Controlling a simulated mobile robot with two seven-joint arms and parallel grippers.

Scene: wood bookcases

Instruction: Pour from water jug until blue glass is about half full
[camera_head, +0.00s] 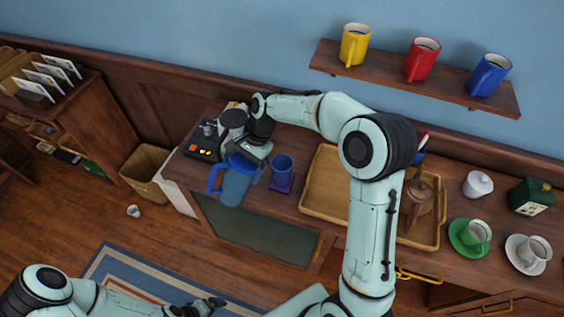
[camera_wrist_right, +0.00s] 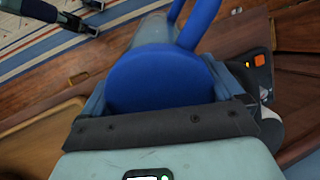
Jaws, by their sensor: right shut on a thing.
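The water jug (camera_head: 236,186), translucent blue with a blue handle on its left, is at the front edge of the wooden counter. My right gripper (camera_head: 256,153) is shut on its upper part from behind. In the right wrist view, the jug's round blue top (camera_wrist_right: 158,80) sits between my jaws. The jug looks about upright; I cannot tell if it touches the counter. The blue glass (camera_head: 282,165) stands upright just right of the jug on a purple coaster (camera_head: 281,186); its contents are not clear. My left gripper (camera_head: 207,305) is low over the floor, far from both.
A wooden tray (camera_head: 322,183) with a brown teapot (camera_head: 418,197) is right of the glass. A black device (camera_head: 203,142) with orange buttons is left behind the jug. A shelf (camera_head: 410,80) with mugs hangs above.

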